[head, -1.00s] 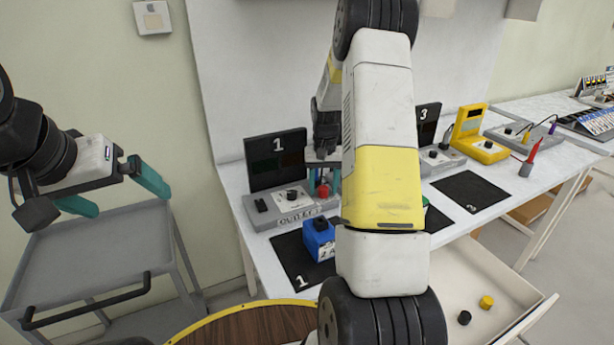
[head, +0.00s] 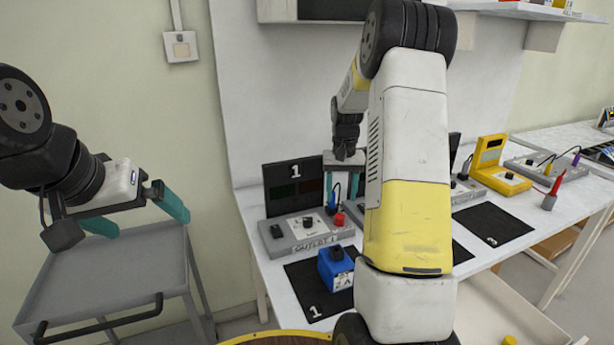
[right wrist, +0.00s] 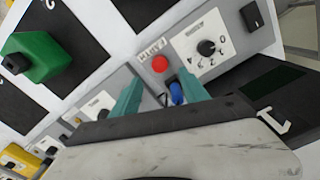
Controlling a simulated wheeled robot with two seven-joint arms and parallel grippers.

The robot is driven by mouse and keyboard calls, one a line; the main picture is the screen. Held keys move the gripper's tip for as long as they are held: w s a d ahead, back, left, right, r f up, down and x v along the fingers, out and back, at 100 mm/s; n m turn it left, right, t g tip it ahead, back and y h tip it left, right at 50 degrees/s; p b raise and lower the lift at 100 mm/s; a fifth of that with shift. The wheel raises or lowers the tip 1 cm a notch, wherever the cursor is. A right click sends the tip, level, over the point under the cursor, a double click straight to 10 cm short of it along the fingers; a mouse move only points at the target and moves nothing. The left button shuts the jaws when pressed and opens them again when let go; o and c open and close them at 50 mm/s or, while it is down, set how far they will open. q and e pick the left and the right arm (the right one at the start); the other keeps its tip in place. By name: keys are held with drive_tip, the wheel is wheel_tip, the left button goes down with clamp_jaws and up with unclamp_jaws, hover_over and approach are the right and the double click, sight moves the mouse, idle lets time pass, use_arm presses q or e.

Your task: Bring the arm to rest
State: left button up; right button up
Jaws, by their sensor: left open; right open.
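My right gripper (head: 343,188) hangs over the outlet 1 panel (head: 308,236), its teal fingers apart and pointing down. In the right wrist view its fingers (right wrist: 160,96) stand apart on either side of a blue plug (right wrist: 177,93), with no visible contact. The plug also shows in the head view (head: 333,205), beside a red button (head: 338,219). My left gripper (head: 145,215) is open and empty above a grey cart (head: 120,262) at the left. My right arm's white and yellow link covers the middle of the bench.
A blue block (head: 337,268) sits on black mat 1 (head: 308,295). A green block (right wrist: 40,55) sits on another mat. A yellow device (head: 495,175) and a red probe (head: 553,190) stand further right. A shelf (head: 520,10) overhangs the bench at the back.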

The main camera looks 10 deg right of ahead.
drive_tip(key=s+a+r+n+t, duration=0.1)
drive_tip(key=s+a+r, duration=0.35)
drive_tip(key=r, duration=0.25)
drive_tip(key=s+a+r+t, duration=0.2)
drive_tip(key=s+a+r, duration=0.1)
drive_tip(key=s+r, duration=0.35)
drive_tip(key=s+a+r+n+t+y, duration=0.1)
drive_tip(key=s+a+r, duration=0.1)
drive_tip(key=s, duration=0.6)
drive_tip(key=s+a+r+n+t+y, duration=0.1)
drive_tip(key=s+a+r+t, duration=0.1)
drive_tip(key=s+a, duration=0.3)
drive_tip(key=s, duration=0.3)
drive_tip(key=shift+r, duration=0.15)
drive_tip(key=shift+c, duration=0.3)
